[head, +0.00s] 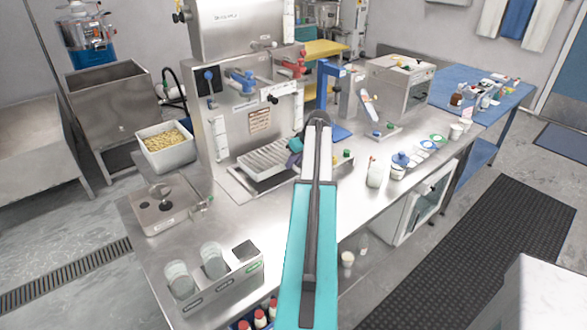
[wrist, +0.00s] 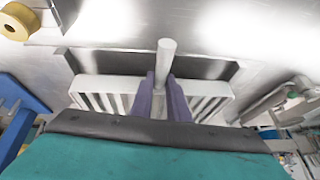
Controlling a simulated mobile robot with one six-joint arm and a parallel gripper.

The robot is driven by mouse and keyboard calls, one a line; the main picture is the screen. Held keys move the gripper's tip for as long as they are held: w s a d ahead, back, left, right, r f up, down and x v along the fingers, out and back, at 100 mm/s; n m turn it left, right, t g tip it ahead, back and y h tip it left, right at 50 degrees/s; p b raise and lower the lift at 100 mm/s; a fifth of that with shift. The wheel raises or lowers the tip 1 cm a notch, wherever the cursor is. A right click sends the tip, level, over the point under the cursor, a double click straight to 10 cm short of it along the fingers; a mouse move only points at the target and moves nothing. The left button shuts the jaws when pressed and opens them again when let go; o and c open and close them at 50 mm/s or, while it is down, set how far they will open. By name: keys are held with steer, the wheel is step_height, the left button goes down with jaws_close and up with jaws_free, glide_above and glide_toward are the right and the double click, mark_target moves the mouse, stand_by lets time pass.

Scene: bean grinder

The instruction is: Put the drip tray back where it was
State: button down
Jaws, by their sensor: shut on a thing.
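The drip tray (head: 264,158) is a white slatted tray at the foot of the tall steel machine in the head view. It also shows in the wrist view (wrist: 215,92), with slats on both sides of my fingers. My gripper (head: 293,155) is at the tray's right end in the head view. In the wrist view its purple fingers (wrist: 163,98) are shut on the tray's pale round handle (wrist: 165,58). A dark recess (wrist: 130,62) in the steel surface shows beside the tray, apparently uncovered. Whether the tray touches the surface I cannot tell.
The steel machine (head: 250,118) with blue and red taps rises behind the tray. A blue stand (head: 329,95) is close to the right of my gripper. Cups and jars (head: 402,159) stand farther right. The counter front left of my arm (head: 225,225) is mostly clear.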

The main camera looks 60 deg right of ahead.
steer(key=shift+f, duration=0.1)
stand_by(0.3)
steer(key=shift+f+p, duration=0.8)
steer(key=shift+f, duration=0.85)
steer(key=c, duration=1.7)
jaws_free()
steer(key=shift+b+v, duration=1.45)
steer(key=shift+v, duration=4.6)
